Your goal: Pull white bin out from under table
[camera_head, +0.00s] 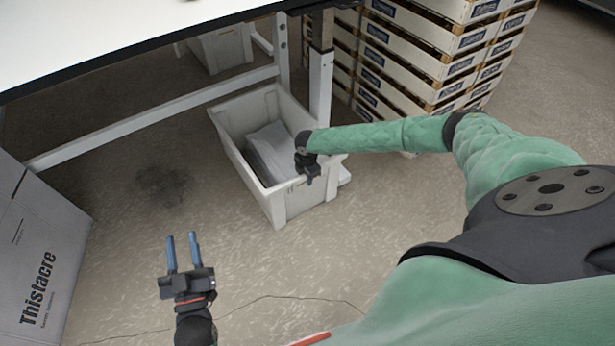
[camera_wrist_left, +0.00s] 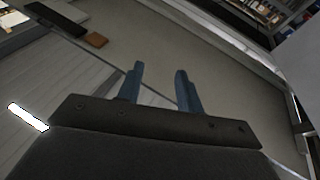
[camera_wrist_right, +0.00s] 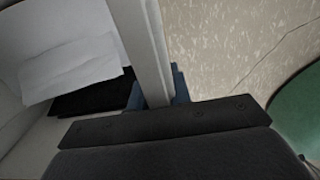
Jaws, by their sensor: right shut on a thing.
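The white bin (camera_head: 254,189) stands on the floor by the table leg, partly under the white table (camera_head: 120,32). Its near end sticks out past the table edge. It holds something pale and folded (camera_head: 268,150), which also shows in the right wrist view (camera_wrist_right: 70,70) with something black beside it. My right gripper (camera_head: 309,178) is shut on the bin's near rim, with the rim (camera_wrist_right: 146,50) between its fingers in the right wrist view. My left gripper (camera_head: 181,252) is open and empty above the floor, left of the bin and apart from it.
A second pale bin (camera_head: 222,48) is further back under the table. The table's leg (camera_head: 320,85) and crossbar (camera_head: 150,118) are close to the white bin. Stacked crates (camera_head: 425,55) stand behind right. A grey Thistacre box (camera_head: 38,262) is at left. Floor before the bin is clear.

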